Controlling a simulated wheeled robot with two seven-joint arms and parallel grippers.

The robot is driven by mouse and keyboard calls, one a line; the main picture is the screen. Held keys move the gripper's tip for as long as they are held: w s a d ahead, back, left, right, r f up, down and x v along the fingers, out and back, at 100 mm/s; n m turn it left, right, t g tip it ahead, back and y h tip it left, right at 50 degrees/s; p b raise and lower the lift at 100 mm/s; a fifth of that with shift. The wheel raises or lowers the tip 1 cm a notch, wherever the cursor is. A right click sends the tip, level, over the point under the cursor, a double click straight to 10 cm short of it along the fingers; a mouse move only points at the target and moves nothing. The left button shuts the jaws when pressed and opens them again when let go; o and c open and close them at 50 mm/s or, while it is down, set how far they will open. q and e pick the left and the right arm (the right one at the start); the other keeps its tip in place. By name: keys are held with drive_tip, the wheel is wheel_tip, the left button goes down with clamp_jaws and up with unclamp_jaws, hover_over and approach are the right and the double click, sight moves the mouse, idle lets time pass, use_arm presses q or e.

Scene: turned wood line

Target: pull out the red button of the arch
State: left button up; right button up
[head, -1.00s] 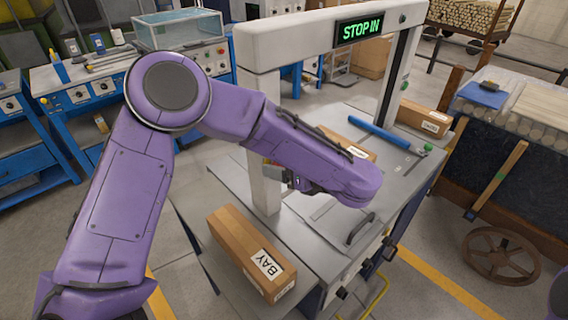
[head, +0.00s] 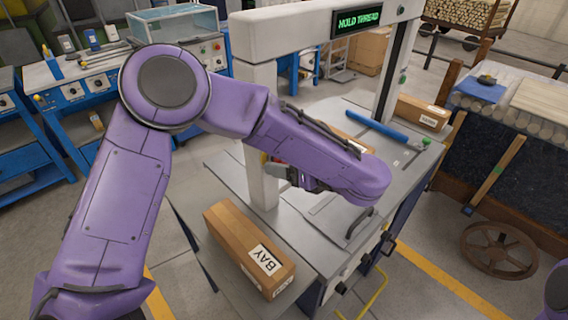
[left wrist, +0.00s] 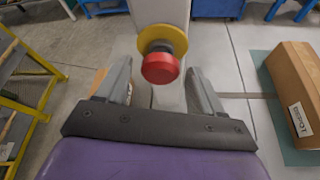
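The red button (left wrist: 160,68) sits on a round yellow base (left wrist: 163,38) on the white post of the arch (left wrist: 160,10) in the left wrist view. My left gripper (left wrist: 160,78) is open, with one finger to each side of the button and a visible gap on both sides. There my left gripper (head: 298,178) is by the near post, largely hidden by my own purple arm, which also covers most of the button. My right gripper is out of view.
Another box (head: 422,112) and a blue bar (head: 376,128) lie on the machine top. A yellow frame (left wrist: 40,90) stands at left in the wrist view.

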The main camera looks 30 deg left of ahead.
use_arm(q)
drive_tip(key=shift+d+r, duration=0.1)
drive_tip(key=shift+d, duration=0.05)
drive_tip(key=b+v, duration=0.2)
drive_tip(key=v, duration=0.8)
drive_tip(key=shift+d+b, duration=0.25)
drive_tip(key=shift+b, duration=0.1)
drive_tip(key=shift+s, duration=0.1)
